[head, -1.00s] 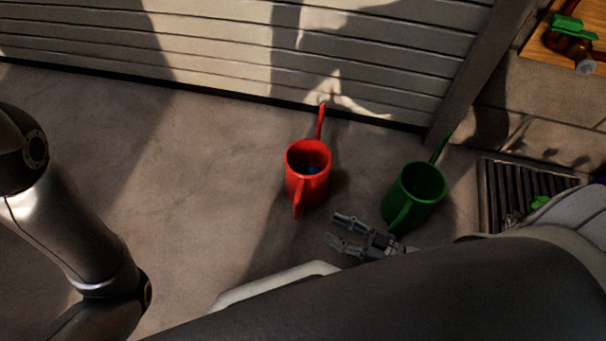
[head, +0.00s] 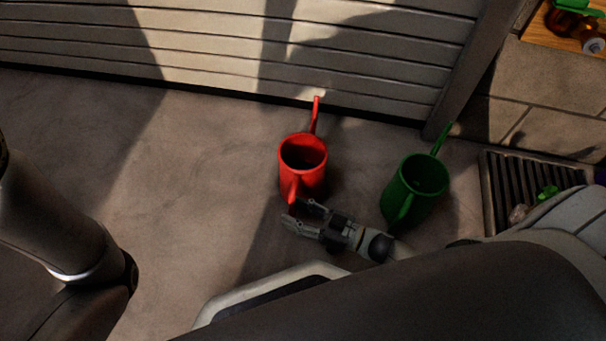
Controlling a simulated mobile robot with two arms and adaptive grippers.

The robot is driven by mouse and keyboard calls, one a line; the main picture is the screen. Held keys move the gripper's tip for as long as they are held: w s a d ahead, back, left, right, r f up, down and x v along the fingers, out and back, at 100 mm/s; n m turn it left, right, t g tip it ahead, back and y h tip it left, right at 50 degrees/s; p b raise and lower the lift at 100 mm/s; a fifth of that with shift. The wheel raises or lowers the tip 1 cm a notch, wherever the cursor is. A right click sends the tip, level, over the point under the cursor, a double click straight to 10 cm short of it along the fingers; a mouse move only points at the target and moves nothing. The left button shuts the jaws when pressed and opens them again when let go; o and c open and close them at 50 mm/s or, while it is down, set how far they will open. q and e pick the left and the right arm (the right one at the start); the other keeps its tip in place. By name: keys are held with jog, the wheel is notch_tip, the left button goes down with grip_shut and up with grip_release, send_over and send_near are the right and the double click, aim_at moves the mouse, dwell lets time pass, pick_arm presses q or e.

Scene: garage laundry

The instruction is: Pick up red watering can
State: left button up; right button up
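The red watering can (head: 304,160) stands upright on the concrete floor, its spout pointing toward the shutter door and its handle (head: 293,188) toward me. My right gripper (head: 293,211) is just below the handle in the head view. Its two fingers are apart with nothing seen between them. The upper finger is very close to the handle's lower end; whether it touches I cannot tell. My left arm shows at the left edge, but its gripper is out of view.
A green watering can (head: 416,187) stands to the right, close to my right wrist. A slatted shutter door (head: 200,50) runs behind. A floor grate (head: 505,185) and a wooden shelf (head: 565,30) are at the right. The floor left of the red can is clear.

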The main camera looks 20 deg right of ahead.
grip_shut()
dwell(0.3)
jog(key=shift+r, duration=0.15)
jog(key=shift+r, duration=0.15)
